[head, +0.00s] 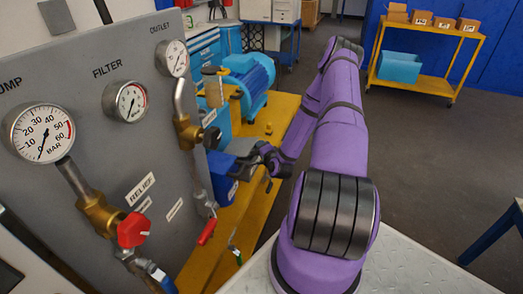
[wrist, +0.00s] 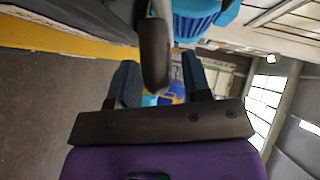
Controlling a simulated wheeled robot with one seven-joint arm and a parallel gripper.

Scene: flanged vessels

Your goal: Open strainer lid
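A blue box-like body (head: 221,190) with a dark grey top (head: 226,165) stands on the yellow bench beside the gauge panel; it looks like the strainer and its lid, though no label confirms this. My gripper (head: 252,162) is at its right side, small and partly merged with the dark shapes there. In the wrist view my gripper (wrist: 160,78) has its two fingers apart. A dark rounded bar (wrist: 155,52), perhaps a handle, shows between and beyond the fingertips, running from a dark grey flat part (wrist: 75,12). I cannot tell whether the fingers touch it.
The gauge panel (head: 95,100) with valves and a red relief handle (head: 133,229) closes off the left. A blue pump motor (head: 248,78) stands behind on the yellow bench (head: 262,203). A yellow cart (head: 425,80) is at the back right. The floor between is clear.

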